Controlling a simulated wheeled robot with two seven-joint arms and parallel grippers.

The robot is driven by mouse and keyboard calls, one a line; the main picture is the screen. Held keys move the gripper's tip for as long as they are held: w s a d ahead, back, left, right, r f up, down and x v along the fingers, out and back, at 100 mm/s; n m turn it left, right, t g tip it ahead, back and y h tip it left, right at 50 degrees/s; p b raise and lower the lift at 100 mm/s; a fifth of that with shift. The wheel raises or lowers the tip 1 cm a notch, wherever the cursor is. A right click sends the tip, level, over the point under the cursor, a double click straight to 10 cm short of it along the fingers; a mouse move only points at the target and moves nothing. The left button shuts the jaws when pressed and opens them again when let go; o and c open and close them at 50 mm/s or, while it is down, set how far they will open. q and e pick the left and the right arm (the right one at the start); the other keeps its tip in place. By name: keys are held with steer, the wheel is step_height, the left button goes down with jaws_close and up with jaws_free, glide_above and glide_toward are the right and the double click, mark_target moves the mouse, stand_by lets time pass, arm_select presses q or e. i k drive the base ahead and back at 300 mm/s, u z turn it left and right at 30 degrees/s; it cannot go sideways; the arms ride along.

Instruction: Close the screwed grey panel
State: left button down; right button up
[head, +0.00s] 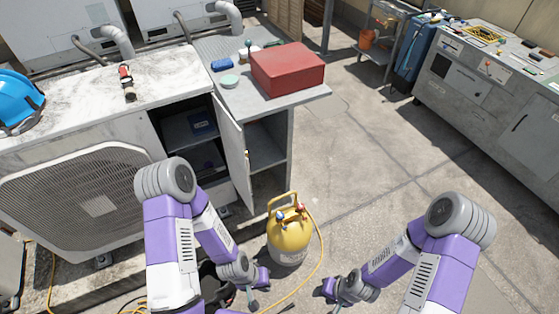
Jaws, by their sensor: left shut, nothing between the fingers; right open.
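The grey panel (232,148) stands open on the right side of the dark opening in the condenser unit (135,125), swung outward. A small latch or handle shows near its free edge. Screws on it are too small to make out. My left gripper (254,298) is low in front of the unit, below and apart from the panel, shut and empty. My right gripper (334,303) is open and empty, farther right over the concrete floor. Its fingertips are small in view. The lower part of the opening is partly hidden by my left arm.
A yellow gas cylinder (289,236) with a yellow hose stands on the floor just below the panel, close to my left gripper. A grey bench (300,99) bearing a red toolbox (287,69) is behind the panel. The floor to the right is clear.

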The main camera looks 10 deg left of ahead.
mark_target(239, 165)
steer(key=z, duration=1.55)
steer(key=i, duration=1.85)
steer(key=u, duration=3.65)
steer(key=i, duration=0.5)
steer(key=u, duration=0.1)
steer(key=k, duration=0.35)
steer(key=z, duration=0.5)
steer(key=i, duration=0.45)
steer(key=u, duration=1.25)
